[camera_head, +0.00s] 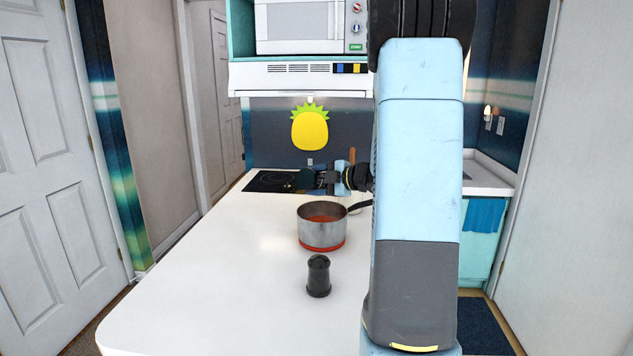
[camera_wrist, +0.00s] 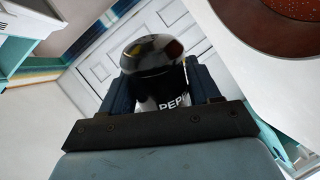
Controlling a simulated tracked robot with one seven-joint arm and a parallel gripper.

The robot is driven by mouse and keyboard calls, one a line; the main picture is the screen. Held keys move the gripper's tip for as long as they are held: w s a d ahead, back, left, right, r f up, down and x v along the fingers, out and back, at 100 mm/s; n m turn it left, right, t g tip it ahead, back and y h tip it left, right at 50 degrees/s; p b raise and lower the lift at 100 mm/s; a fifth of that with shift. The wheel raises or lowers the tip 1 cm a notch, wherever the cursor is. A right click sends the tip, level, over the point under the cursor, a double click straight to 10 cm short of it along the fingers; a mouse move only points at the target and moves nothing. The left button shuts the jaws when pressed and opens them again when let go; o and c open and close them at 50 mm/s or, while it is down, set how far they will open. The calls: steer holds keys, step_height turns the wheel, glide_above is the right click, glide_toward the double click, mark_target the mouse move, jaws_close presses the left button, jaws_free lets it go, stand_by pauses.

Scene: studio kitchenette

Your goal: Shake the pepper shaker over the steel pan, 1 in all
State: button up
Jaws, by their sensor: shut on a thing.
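The steel pan (camera_head: 322,232) stands upright on the white counter, with orange-red contents and a dark handle to the right. My gripper (camera_head: 318,180) is behind and above the pan in the head view, shut on the pepper shaker. The pepper shaker (camera_wrist: 154,58) shows in the wrist view between the two fingers, with a glossy black cap and part of a "PEP" label. In the head view it is a small dark shape, and its exact tilt is hard to tell. A round reddish-brown area at the wrist view's top right seems to be the pan's inside.
A second dark shaker (camera_head: 318,276) stands upright on the counter (camera_head: 220,265) in front of the pan. A red base shows under the pan. A black cooktop (camera_head: 268,181) lies behind. The counter's left side is clear. My arm hides the right part.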

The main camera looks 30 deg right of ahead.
steer(key=shift+a+m+y, duration=0.1)
steer(key=shift+m+y, duration=0.3)
steer(key=shift+m, duration=0.4)
steer(key=shift+s, duration=0.1)
steer(key=shift+f, duration=0.1)
steer(key=shift+a+m, duration=0.1)
steer(key=shift+m, duration=0.4)
steer(key=shift+f, duration=1.5)
steer(key=shift+r, duration=0.1)
